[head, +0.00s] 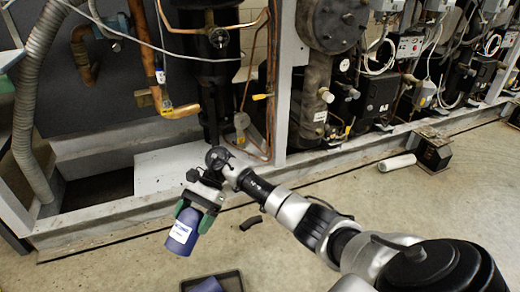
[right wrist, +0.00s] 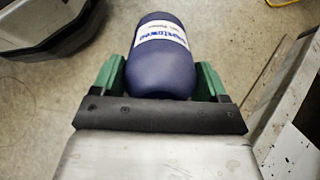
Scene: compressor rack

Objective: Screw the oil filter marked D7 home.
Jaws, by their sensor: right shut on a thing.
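My right gripper (head: 195,212) is shut on a blue cylindrical oil filter (head: 184,236) with a white label. In the right wrist view, the green fingers of the gripper (right wrist: 160,76) sit on both sides of the filter (right wrist: 160,68). The label has blue lettering, but I cannot make out a D7 mark. In the head view the filter hangs tilted above the concrete floor, in front of the rack's lower frame. I cannot pick out the seat for the filter. My left gripper is not in view.
A dark tray (head: 236,278) with a blue thing (head: 207,285) in it stands at the bottom edge. The compressor rack (head: 310,90) with pipes and cables fills the back. A white cylinder (head: 397,162) lies on the floor at right. The floor (head: 100,265) at lower left is clear.

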